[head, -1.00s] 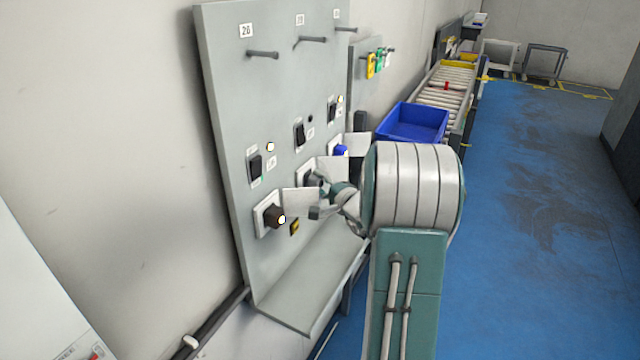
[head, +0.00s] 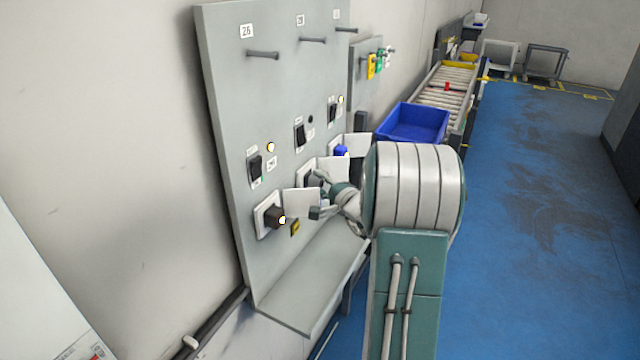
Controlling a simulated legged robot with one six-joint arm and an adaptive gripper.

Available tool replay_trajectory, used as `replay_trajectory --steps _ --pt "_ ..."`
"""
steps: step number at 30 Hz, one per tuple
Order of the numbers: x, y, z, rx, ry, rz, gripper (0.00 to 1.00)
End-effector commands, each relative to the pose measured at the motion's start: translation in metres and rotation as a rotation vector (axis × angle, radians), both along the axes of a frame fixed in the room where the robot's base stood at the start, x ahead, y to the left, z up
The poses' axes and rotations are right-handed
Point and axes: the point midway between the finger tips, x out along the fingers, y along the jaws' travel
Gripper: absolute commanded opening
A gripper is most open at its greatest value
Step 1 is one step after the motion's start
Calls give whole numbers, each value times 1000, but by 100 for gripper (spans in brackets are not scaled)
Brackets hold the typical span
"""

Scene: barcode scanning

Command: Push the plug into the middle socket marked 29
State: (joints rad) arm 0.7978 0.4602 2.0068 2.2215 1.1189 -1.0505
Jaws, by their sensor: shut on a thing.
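The grey wall panel (head: 225,120) has a row of three sockets with open white covers. The middle socket (head: 304,172) is mostly hidden behind its cover and my gripper. My gripper (head: 318,196) is at the middle socket, with its fingers closed in front of it. The plug in its grip is largely hidden by the fingers and the cover, so I cannot tell how deep it sits. The small label (head: 300,20) above the middle column is too small to read surely.
A dark brown plug (head: 273,216) sits in the left socket and a blue plug (head: 341,151) in the right one. Open covers (head: 300,202) stick out beside my gripper. A sloped shelf (head: 310,285) lies below. A blue crate (head: 412,122) stands beyond; blue floor is clear at right.

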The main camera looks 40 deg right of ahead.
Motion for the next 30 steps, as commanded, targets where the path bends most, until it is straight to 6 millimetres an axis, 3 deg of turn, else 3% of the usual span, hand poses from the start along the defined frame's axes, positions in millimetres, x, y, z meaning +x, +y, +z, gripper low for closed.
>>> replay_trajectory --steps 30 --pt "9 4 0 0 0 1 17"
